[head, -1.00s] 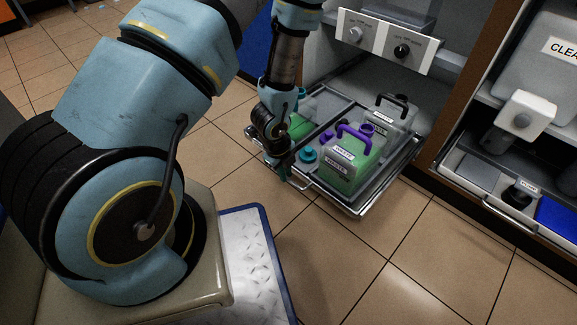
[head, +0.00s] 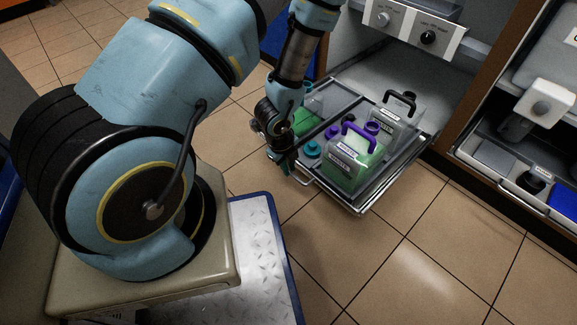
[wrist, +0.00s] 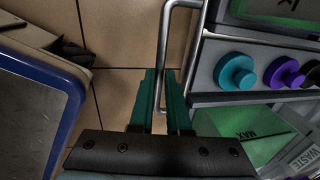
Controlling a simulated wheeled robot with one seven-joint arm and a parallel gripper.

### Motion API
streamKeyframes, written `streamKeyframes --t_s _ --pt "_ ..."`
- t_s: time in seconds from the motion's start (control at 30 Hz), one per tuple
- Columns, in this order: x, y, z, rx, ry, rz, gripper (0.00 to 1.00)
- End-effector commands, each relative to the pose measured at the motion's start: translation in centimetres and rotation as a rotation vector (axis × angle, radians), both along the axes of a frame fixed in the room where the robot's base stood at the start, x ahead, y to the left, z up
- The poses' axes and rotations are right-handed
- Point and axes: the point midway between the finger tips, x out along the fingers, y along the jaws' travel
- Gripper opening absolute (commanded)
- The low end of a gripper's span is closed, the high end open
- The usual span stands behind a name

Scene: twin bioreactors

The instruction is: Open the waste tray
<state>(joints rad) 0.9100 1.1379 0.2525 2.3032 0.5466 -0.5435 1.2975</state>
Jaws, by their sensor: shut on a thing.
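The waste tray (head: 398,176) is a metal-rimmed drawer far out from its bay, over the tiled floor in the head view. A green-filled waste bottle (head: 350,172) with a purple handle stands in it. A clear bottle (head: 400,118) with a black handle stands behind. My gripper (head: 287,168) is at the tray's front edge. In the wrist view, the teal fingers of my gripper (wrist: 160,85) are shut on the bar of the tray handle (wrist: 166,45). The handle (head: 302,180) partly shows in the head view.
A control panel (head: 412,30) with two knobs is above the bay. A neighbouring tray (head: 520,190) sits in the right-hand bay. Bare floor (head: 410,270) lies in front of the tray.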

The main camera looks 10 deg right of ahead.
Motion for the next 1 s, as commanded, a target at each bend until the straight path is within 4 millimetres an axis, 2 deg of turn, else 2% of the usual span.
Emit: streamKeyframes --t_s 0.03,0.07,0.3,0.53,0.67,1.0 --pt "0.0 0.1 0.0 0.002 0.000 0.001 0.00" --pt "0.0 0.1 0.0 0.002 0.000 0.001 0.17" --pt "0.0 0.1 0.0 0.001 0.000 0.001 0.44" --pt "0.0 0.0 0.0 0.001 0.001 0.001 0.45" --pt "-0.1 0.1 0.8 0.001 0.001 0.001 0.45" --pt "-0.6 1.1 7.2 0.000 -0.001 0.001 0.45"
